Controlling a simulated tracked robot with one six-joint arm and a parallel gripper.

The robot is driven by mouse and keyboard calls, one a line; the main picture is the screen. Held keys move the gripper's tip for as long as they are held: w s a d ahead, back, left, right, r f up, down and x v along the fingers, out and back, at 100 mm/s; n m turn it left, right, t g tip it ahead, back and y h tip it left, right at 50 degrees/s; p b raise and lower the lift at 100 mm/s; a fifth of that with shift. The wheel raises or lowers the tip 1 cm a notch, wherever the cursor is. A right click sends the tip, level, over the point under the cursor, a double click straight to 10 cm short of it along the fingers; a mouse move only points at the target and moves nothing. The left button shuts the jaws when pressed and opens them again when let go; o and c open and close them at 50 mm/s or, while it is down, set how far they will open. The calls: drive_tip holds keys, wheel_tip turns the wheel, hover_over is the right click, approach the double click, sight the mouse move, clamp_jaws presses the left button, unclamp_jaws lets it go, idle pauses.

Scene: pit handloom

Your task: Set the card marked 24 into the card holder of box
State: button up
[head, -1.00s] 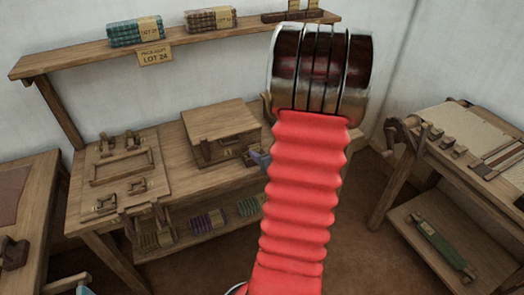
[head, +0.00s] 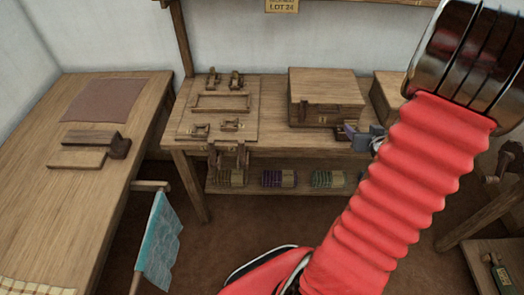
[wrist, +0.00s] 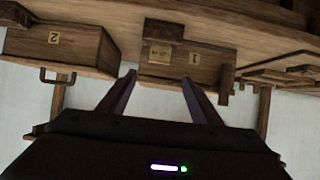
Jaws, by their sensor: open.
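The wooden box marked 1 (wrist: 215,68) is ahead of my gripper in the wrist view, which looks upside down. A small tan card (wrist: 160,53) with blurred dark lettering sits at its front, beside a brown wooden piece; I cannot read its number. In the head view this box (head: 325,85) stands on the middle bench. My gripper (wrist: 159,78) is open, with its two dark fingers apart and nothing held between them. The fingertips are near the box front, with the card between and beyond them. In the head view my gripper (head: 360,137) is partly hidden by my red arm.
A box marked 2 (wrist: 60,48) stands beside box 1. A wooden board with small fittings (head: 218,107) lies left on the bench. Yarn bundles (head: 278,178) lie on the lower shelf. A sign reading LOT 24 (head: 282,6) hangs above. A table (head: 95,180) is at left.

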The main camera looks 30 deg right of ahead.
drive_tip(key=w+a+r+n+g, duration=0.1)
drive_tip(key=w+a+r, duration=0.2)
drive_tip(key=a+r, duration=0.45)
drive_tip(key=w+a+r+n+g, duration=0.15)
drive_tip(key=w+a+r, duration=0.3)
drive_tip(key=a, duration=0.65)
drive_tip(key=s+a+r+n+y, duration=0.1)
drive_tip(key=s+a, duration=0.3)
drive_tip(key=a, duration=0.4)
drive_tip(key=s+a+r+n+g+y, duration=0.1)
drive_tip(key=s+a+r+y, duration=0.1)
drive_tip(key=a, duration=0.7)
drive_tip(key=s+a+r+n+g+y, duration=0.1)
drive_tip(key=s+a+r+y, duration=0.1)
drive_tip(key=s+a, duration=0.4)
drive_tip(key=a+y, duration=0.1)
drive_tip(key=a, duration=0.1)
drive_tip(key=shift+s+a+r, duration=0.25)
drive_tip(key=shift+s+a, duration=0.05)
drive_tip(key=shift+a, duration=0.1)
drive_tip(key=shift+n, duration=0.25)
